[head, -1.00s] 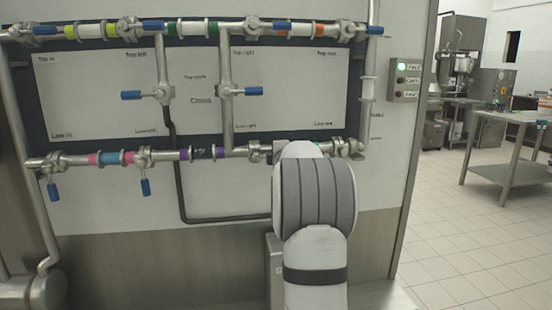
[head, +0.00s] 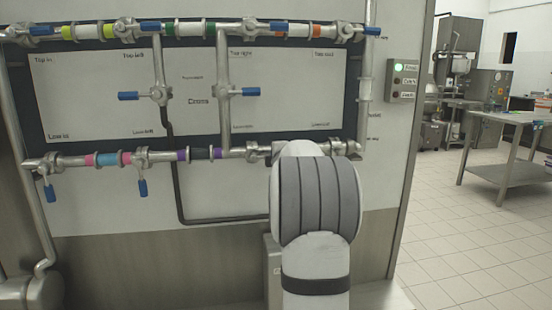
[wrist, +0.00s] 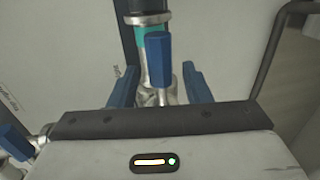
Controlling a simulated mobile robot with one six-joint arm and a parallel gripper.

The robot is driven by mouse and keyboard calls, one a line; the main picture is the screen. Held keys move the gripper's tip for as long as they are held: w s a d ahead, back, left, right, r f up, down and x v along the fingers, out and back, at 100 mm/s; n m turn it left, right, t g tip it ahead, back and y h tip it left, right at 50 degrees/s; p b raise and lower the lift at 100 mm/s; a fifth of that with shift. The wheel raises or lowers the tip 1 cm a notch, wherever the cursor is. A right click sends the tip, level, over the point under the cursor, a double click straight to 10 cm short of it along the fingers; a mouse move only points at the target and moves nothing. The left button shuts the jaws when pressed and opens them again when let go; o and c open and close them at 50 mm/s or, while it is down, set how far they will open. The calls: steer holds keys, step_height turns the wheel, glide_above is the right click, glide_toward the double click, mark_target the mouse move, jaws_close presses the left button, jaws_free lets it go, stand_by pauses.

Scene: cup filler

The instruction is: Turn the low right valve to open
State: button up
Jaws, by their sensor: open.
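The low right valve shows in the wrist view, with its metal body (wrist: 160,95) on the pipe and its blue handle (wrist: 158,60) lying along the pipe, beside a teal band. My gripper (wrist: 160,86) is open, its two blue fingers one on each side of the valve's stem and handle. Gaps show between the fingers and the handle; I cannot tell whether either touches. In the head view my arm covers the gripper and this valve's handle; part of the valve body (head: 253,150) shows left of the arm.
A blue handle (wrist: 12,138) of another valve is close at the lower left of the wrist view. A dark bent pipe (wrist: 275,50) runs at the right. In the head view, other low valves with handles hanging down (head: 142,188) are to the left. A button box (head: 404,81) hangs at right.

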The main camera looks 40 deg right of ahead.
steer(key=shift+v, duration=2.8)
